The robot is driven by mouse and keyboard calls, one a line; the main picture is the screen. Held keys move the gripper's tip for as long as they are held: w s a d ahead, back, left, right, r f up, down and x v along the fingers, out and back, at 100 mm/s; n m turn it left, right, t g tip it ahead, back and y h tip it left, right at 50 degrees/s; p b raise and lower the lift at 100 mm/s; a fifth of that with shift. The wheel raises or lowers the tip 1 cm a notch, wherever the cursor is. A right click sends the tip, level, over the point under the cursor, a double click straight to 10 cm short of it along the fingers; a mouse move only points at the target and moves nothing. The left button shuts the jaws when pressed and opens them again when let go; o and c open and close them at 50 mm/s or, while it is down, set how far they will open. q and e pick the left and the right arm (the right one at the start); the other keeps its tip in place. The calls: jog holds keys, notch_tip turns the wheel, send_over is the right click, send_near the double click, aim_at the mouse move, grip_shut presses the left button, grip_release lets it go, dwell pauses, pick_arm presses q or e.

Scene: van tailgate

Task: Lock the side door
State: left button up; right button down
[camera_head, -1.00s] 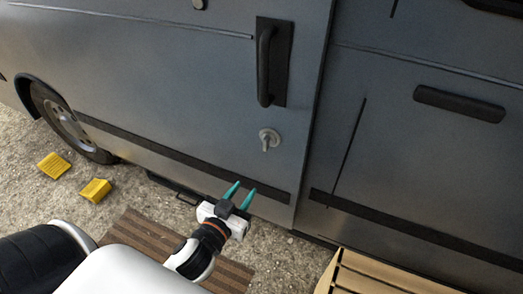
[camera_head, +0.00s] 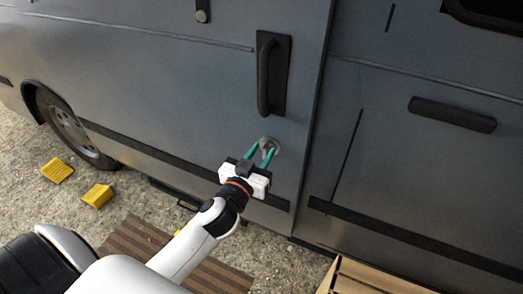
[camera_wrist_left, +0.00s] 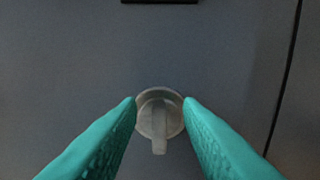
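The side door (camera_head: 190,90) is a grey van panel with a black vertical handle (camera_head: 272,75). Below the handle is a round metal lock with a small turn knob (camera_head: 270,144). In the left wrist view the lock (camera_wrist_left: 159,118) is centred, its knob's tab pointing down. My left gripper (camera_head: 261,152) is at the lock, its teal fingers partly covering it in the head view. In the left wrist view the left gripper (camera_wrist_left: 160,104) is open, one fingertip on each side of the knob. I cannot tell whether the fingers touch it. My right gripper is not in view.
A dark door seam (camera_head: 318,110) runs right of the lock. Yellow wheel chocks (camera_head: 98,196) lie on the gravel near the wheel (camera_head: 70,125). A striped brown mat (camera_head: 138,238) and a slatted wooden piece (camera_head: 362,278) lie below.

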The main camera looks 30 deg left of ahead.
pick_arm(q)
jog(key=shift+w, duration=0.3)
grip_shut()
